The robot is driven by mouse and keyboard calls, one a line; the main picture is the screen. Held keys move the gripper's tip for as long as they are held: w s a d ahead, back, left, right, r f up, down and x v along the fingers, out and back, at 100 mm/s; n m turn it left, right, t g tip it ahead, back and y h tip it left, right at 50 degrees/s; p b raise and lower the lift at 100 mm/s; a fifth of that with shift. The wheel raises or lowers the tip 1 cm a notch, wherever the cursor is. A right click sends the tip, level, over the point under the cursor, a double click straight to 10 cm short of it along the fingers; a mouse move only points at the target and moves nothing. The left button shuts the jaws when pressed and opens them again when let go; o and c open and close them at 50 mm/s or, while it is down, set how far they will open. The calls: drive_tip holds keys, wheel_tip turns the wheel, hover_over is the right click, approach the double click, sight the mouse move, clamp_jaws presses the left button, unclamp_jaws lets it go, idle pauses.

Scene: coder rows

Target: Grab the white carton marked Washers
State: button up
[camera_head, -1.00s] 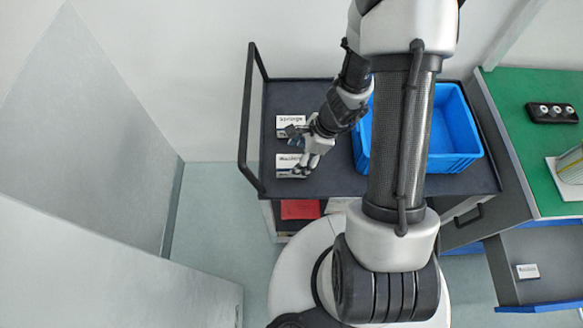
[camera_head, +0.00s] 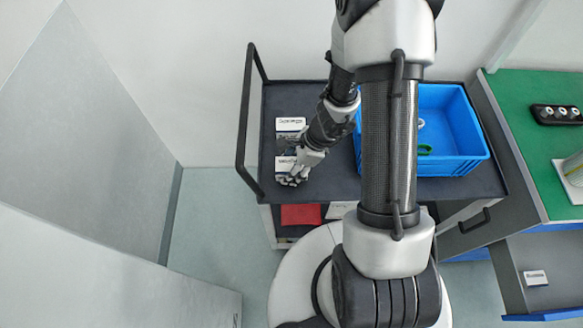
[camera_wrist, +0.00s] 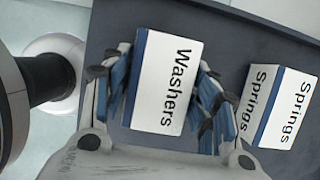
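The white carton marked Washers (camera_wrist: 168,80) has a blue side and lies on the dark cart top (camera_head: 330,184). In the head view this carton (camera_head: 283,163) is partly hidden by my gripper (camera_head: 293,179). In the wrist view my gripper (camera_wrist: 164,75) has one finger on each side of the Washers carton. The fingers are spread, with a gap at the right finger; contact at the left finger is hard to tell. The carton still lies on the cart.
A white carton marked Springs (camera_wrist: 285,108) lies close beside it, also in the head view (camera_head: 291,125). A blue bin (camera_head: 462,168) holding a green ring (camera_head: 424,149) stands right on the cart. The cart's handle (camera_head: 243,120) rises at left. A small carton (camera_head: 535,277) lies in an open drawer.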

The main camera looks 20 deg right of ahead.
drive_tip(key=c, duration=0.7)
drive_tip(key=shift+r, duration=0.15)
drive_tip(key=shift+c, duration=0.2)
